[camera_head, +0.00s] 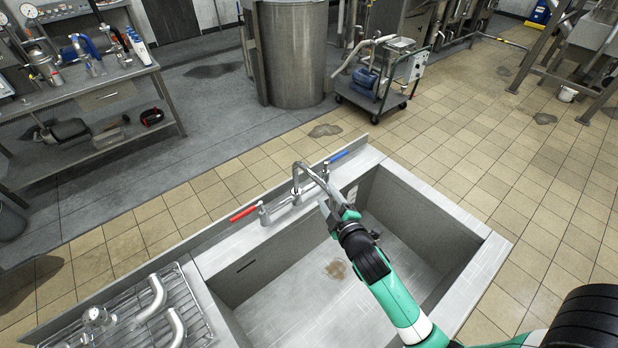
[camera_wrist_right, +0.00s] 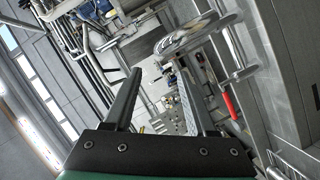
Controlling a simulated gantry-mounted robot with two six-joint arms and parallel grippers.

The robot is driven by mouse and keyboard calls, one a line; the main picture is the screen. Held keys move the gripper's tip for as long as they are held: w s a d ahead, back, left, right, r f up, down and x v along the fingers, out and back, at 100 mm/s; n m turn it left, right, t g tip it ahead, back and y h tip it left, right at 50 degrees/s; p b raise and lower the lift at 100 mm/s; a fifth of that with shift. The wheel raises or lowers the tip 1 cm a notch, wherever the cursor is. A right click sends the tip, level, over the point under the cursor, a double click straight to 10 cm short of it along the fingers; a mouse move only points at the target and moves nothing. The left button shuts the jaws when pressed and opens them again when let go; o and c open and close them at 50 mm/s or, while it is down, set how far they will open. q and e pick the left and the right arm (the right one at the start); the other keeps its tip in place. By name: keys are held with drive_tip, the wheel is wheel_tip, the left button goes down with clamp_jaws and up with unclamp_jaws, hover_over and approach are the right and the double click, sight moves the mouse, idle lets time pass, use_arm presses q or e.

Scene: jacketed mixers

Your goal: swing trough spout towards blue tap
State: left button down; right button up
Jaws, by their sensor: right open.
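The trough (camera_head: 345,285) is a wide steel sink. Its chrome spout (camera_head: 297,180) rises from the back ledge and arches right. The blue tap (camera_head: 338,156) is on the ledge right of the spout, and the red tap (camera_head: 245,212) is left of it. My right gripper (camera_head: 328,203) is open beside the spout's outer end; I cannot tell whether they touch. In the right wrist view, the open jaws (camera_wrist_right: 158,72) have the spout (camera_wrist_right: 190,36) beyond them at upper right, and the red tap (camera_wrist_right: 229,105) is at right. My left gripper is not in view.
A wire rack (camera_head: 150,320) with bent pipe pieces is left of the basin. A cart (camera_head: 375,85) with a blue pump stands behind, beside a steel vessel (camera_head: 292,55). A workbench (camera_head: 85,95) is at upper left. Tiled floor lies open around the trough.

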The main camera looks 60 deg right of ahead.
sight(315, 179)
drive_tip(key=b+x, duration=0.2)
drive_tip(key=x, duration=0.9)
drive_tip(key=shift+w+d, duration=0.15)
drive_tip(key=shift+w, duration=0.2)
drive_tip(key=shift+c, duration=0.4)
clamp_jaws()
idle(0.4)
